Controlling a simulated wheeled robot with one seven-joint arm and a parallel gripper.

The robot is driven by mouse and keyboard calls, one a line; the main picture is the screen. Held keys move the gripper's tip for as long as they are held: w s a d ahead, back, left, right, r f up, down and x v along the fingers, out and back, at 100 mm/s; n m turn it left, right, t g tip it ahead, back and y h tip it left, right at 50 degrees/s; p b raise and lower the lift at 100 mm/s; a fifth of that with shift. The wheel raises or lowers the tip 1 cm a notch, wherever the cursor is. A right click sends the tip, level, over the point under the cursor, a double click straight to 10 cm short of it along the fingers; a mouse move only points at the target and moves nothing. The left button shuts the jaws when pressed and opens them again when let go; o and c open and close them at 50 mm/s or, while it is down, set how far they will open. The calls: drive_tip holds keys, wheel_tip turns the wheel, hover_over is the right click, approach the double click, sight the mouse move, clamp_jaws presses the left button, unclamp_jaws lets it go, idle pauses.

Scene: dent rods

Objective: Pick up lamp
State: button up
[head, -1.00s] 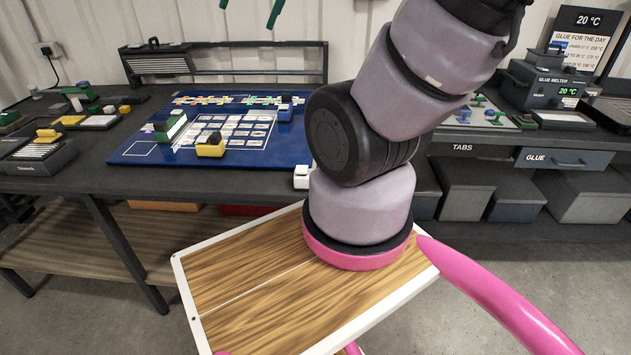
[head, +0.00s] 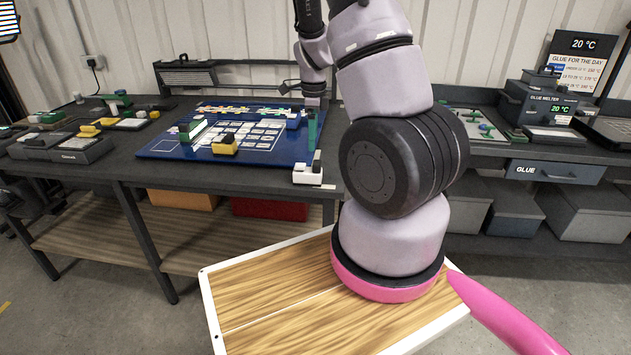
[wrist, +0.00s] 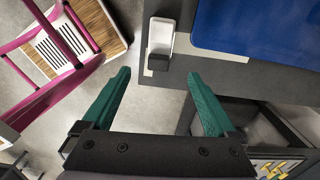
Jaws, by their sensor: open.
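A small white device with a black end (head: 307,175), apparently the lamp, sits at the bench's front edge beside the blue board. In the wrist view the white device (wrist: 160,38) lies lengthwise ahead of the fingertips, its black end nearest them. My gripper (wrist: 158,76) has two green fingers spread wide, with nothing between them. I cannot tell the exact height gap; no contact shows.
A blue board (head: 225,150) with cards and small blocks lies on the dark workbench (head: 200,178). Black trays (head: 82,150) stand at the left, a glue melter (head: 545,100) at the right. An orange bin (head: 183,201) and a red bin (head: 268,209) are below. Floor shows beyond the bench edge.

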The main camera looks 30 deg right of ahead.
sight(316, 162)
drive_tip(key=f, duration=0.5)
drive_tip(key=shift+s+d+f, duration=0.2)
drive_tip(key=shift+d+f, duration=0.05)
drive_tip(key=shift+f, duration=0.15)
drive_tip(key=shift+d+f, duration=0.1)
drive_tip(key=shift+f, duration=2.8)
clamp_jaws()
wheel_tip(316, 162, up, 10)
drive_tip(key=shift+r, duration=0.1)
wheel_tip(316, 162, up, 3)
